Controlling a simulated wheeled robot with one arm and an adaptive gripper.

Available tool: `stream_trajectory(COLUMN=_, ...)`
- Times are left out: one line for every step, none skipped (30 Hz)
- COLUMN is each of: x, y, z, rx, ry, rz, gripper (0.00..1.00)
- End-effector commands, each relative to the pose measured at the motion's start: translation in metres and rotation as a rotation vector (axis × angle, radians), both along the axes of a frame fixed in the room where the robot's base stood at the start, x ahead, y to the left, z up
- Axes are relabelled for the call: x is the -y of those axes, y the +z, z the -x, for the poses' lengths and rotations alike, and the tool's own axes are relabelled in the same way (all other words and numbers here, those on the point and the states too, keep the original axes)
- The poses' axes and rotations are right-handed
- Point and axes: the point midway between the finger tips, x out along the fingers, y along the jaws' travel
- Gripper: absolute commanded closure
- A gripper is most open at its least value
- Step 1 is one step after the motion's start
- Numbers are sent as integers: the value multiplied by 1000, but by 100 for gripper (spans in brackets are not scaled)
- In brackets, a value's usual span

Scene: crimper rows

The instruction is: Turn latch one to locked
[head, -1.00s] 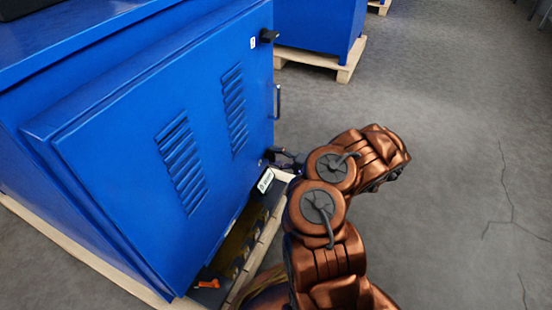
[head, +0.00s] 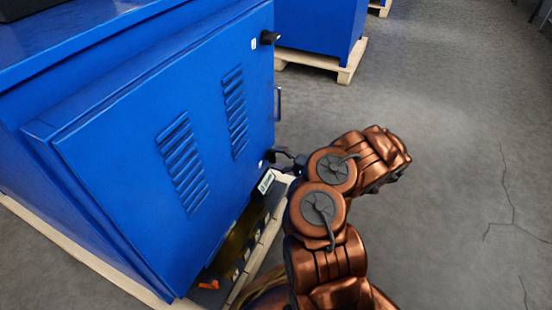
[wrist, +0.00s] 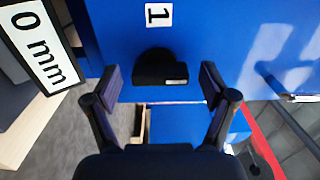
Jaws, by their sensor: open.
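Latch one (wrist: 160,68) is a black knob on the blue cabinet door, beside a white label reading 1 (wrist: 157,14) in the wrist view. A small pale mark shows on one end of the knob. My gripper (wrist: 160,82) is open, with one finger on each side of the latch and visible gaps to it. I cannot tell how far the fingertips are from the door. In the head view my gripper (head: 284,155) is at the lower right edge of the cabinet door (head: 110,155), where the latch is mostly hidden.
Another black latch (head: 269,38) is at the door's upper corner, with a handle (head: 278,103) between. A white sign (wrist: 40,48) is near my gripper. A wooden pallet (head: 80,252) lies under the cabinet. The grey floor to the right is clear.

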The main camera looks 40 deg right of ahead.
Motion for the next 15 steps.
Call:
stream_trajectory(x=1, y=0, z=1, rx=0, ry=-1, rz=0, gripper=17)
stream_trajectory(x=1, y=0, z=2, rx=0, ry=-1, rz=0, gripper=17)
stream_trajectory(x=2, y=0, z=3, rx=0, ry=-1, rz=0, gripper=17)
stream_trajectory(x=4, y=0, z=5, rx=0, ry=-2, rz=0, gripper=17)
stream_trajectory(x=5, y=0, z=7, rx=0, ry=-3, rz=0, gripper=17)
stream_trajectory(x=8, y=0, z=10, rx=0, ry=-4, rz=0, gripper=17)
stream_trajectory(x=10, y=0, z=14, rx=0, ry=-4, rz=0, gripper=17)
stream_trajectory(x=12, y=0, z=18, rx=-1, ry=-4, rz=0, gripper=17)
stream_trajectory(x=15, y=0, z=23, rx=-1, ry=-5, rz=0, gripper=17)
stream_trajectory(x=18, y=0, z=27, rx=-1, ry=-6, rz=0, gripper=17)
stream_trajectory(x=21, y=0, z=32, rx=-1, ry=-5, rz=2, gripper=17)
stream_trajectory(x=25, y=0, z=38, rx=-1, ry=-6, rz=2, gripper=17)
stream_trajectory(x=28, y=-1, z=43, rx=-1, ry=-6, rz=2, gripper=17)
stream_trajectory(x=31, y=-1, z=48, rx=-1, ry=-5, rz=2, gripper=17)
stream_trajectory(x=35, y=0, z=55, rx=-1, ry=-6, rz=2, gripper=17)
